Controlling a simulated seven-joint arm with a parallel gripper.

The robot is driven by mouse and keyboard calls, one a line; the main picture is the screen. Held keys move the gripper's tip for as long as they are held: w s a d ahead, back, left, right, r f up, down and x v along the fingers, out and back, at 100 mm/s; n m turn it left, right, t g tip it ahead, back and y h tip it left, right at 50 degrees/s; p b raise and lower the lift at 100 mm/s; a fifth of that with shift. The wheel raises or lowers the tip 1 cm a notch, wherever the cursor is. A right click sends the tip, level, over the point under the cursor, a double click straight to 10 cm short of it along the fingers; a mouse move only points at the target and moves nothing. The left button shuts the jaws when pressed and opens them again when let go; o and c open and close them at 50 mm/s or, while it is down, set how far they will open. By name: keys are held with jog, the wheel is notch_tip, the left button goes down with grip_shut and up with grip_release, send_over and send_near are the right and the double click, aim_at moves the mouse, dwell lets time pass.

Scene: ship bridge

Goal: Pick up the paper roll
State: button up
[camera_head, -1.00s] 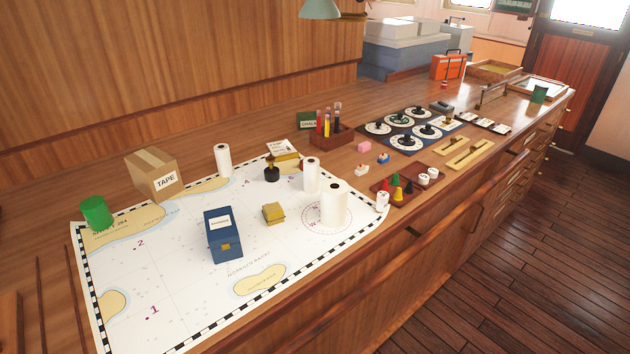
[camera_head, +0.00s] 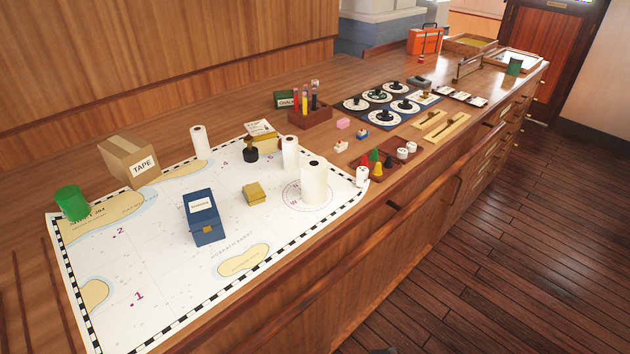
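Three white paper rolls stand upright on the nautical chart (camera_head: 165,262). The largest roll (camera_head: 314,184) is at the chart's right end, over the compass rose. A slimmer roll (camera_head: 290,153) stands just behind and left of it. Another slim roll (camera_head: 200,142) stands at the chart's back edge, right of the tape box. I cannot tell which one is the task's paper roll. My gripper is not in view.
On the chart are a blue box (camera_head: 203,217), a small yellow box (camera_head: 254,193), a black stamp (camera_head: 250,150) and a green cylinder (camera_head: 72,203). A cardboard tape box (camera_head: 128,160) stands behind. A tray of coloured pieces (camera_head: 385,166) lies right. The chart's front left is clear.

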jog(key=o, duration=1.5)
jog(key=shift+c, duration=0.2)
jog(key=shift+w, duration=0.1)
